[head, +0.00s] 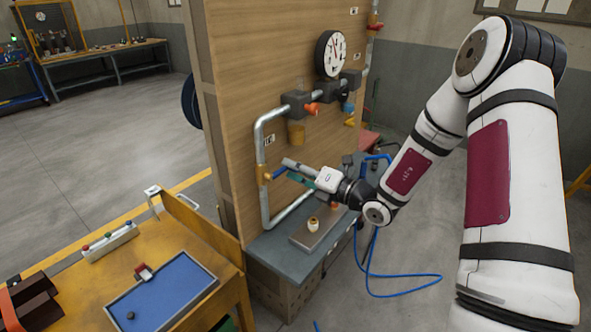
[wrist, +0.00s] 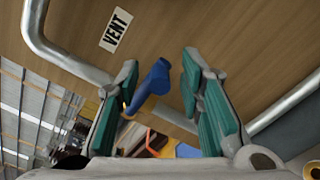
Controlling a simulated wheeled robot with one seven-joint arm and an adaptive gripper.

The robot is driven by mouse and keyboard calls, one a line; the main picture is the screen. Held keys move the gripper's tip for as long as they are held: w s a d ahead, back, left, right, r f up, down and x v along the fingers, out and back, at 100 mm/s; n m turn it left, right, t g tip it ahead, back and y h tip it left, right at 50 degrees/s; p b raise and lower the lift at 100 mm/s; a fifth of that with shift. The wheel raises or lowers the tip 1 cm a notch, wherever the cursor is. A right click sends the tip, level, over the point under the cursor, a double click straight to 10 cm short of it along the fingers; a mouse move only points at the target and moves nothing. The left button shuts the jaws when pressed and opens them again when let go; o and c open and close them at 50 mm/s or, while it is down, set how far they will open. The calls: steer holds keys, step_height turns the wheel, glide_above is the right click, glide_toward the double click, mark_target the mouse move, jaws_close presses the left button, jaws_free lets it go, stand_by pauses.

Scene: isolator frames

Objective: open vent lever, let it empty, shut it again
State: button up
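The blue vent lever (wrist: 150,85) shows in the wrist view between my gripper's two teal-padded fingers, nearer the left one. My gripper (wrist: 160,66) is open around the lever, and a gap to the right finger is clear. Contact with the left finger cannot be told. A VENT label (wrist: 116,30) is on the wooden panel above. In the head view my gripper (head: 289,171) is at the panel, beside a brass valve (head: 263,173) on the grey pipe (head: 261,145). The lever is mostly hidden there by the fingers.
A grey bench (head: 275,246) with a metal plate (head: 318,232) stands below. A yellow table (head: 75,275) with a blue tray (head: 160,292) is at left.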

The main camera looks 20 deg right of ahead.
steer(key=shift+c, duration=0.6)
jaws_close()
steer(key=shift+f, duration=0.2)
steer(key=s+a+f+m+p, duration=0.3)
steer(key=s+a+f+m, duration=0.1)
steer(key=m, duration=1.4)
steer(key=shift+a+f, duration=0.7)
steer(key=shift+f, duration=0.5)
steer(key=shift+s+a, duration=0.1)
